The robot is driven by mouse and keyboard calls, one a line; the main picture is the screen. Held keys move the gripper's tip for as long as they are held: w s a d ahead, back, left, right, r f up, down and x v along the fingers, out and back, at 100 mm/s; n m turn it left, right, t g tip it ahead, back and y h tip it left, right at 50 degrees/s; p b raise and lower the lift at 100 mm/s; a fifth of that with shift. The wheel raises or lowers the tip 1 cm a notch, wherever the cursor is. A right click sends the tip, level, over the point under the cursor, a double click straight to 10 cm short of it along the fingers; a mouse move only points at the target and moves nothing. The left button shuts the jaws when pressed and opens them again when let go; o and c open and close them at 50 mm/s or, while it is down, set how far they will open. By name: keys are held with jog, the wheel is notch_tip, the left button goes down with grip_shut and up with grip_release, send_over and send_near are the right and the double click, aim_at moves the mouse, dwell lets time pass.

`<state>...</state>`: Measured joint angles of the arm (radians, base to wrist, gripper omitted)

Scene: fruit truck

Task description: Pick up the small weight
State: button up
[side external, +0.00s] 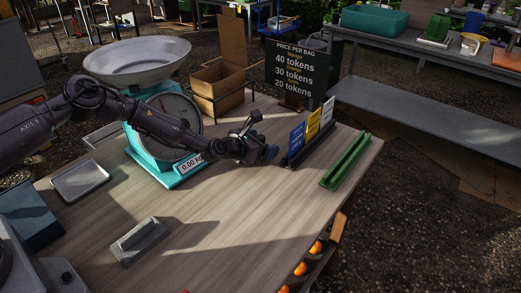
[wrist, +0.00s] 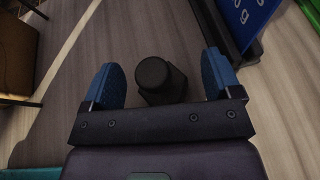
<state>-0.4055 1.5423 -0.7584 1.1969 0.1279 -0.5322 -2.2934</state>
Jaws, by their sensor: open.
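The small weight (wrist: 155,75) is a black cylinder with a narrower round knob on top, standing on the wooden table. In the wrist view it sits between the two blue fingers of my gripper (wrist: 160,78), with a visible gap on each side. The fingers are open and hold nothing. In the side view my gripper (side external: 269,153) is low over the table, to the right of the teal scale. I cannot make out the weight there; the gripper seems to hide it.
A teal scale (side external: 163,176) with a metal bowl stands left of my gripper. Blue, yellow and white cards (side external: 313,126) stand in a dark holder close on the right, beside a green rail (side external: 346,160). A grey block (side external: 139,241) lies front left. The table's middle front is clear.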

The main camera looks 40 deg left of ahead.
jog(key=shift+c, duration=0.2)
jog(key=c, duration=1.1)
jog(key=shift+r, duration=0.1)
jog(key=shift+c, duration=1)
jog(key=shift+r, duration=0.1)
